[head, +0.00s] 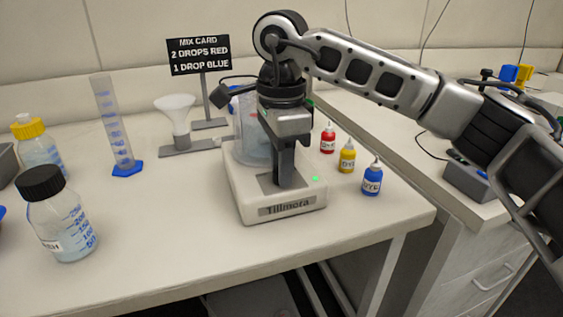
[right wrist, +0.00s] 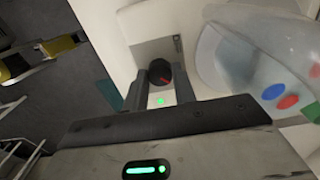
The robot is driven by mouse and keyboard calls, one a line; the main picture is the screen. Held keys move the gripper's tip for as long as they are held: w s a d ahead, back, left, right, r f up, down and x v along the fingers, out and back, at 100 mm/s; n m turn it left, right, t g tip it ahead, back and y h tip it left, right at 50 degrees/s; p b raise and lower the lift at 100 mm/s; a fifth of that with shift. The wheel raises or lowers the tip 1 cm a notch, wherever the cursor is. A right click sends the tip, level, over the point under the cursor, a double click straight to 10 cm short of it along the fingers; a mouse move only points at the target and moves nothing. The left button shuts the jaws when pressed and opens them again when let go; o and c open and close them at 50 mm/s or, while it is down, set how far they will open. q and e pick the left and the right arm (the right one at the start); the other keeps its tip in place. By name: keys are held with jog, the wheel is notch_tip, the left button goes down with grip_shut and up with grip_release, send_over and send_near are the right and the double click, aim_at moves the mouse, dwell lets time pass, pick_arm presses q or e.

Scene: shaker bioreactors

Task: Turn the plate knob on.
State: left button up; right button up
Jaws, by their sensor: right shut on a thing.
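The white plate (head: 257,212) marked "Tillmora" stands on the bench, with a small green light lit on its front right. It also shows in the wrist view (right wrist: 112,30). My right gripper (head: 284,182) points down at the front of the plate and hides the knob in the head view. A clear beaker (head: 247,140) stands on the plate behind the gripper. My left gripper is not in view.
Red (head: 328,140), yellow (head: 347,157) and blue (head: 372,180) dye bottles stand right of the plate. Left are a black-capped bottle (head: 63,222), a measuring cylinder (head: 112,125) and a funnel on a stand (head: 176,115). A mix card (head: 198,55) stands behind.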

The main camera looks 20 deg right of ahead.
jog(key=shift+r, duration=0.1)
jog(key=o, duration=1)
pick_arm(q)
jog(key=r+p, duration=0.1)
jog(key=p, duration=0.2)
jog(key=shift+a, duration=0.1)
pick_arm(e)
notch_tip(320, 180, up, 16)
jog(key=shift+f, duration=0.1)
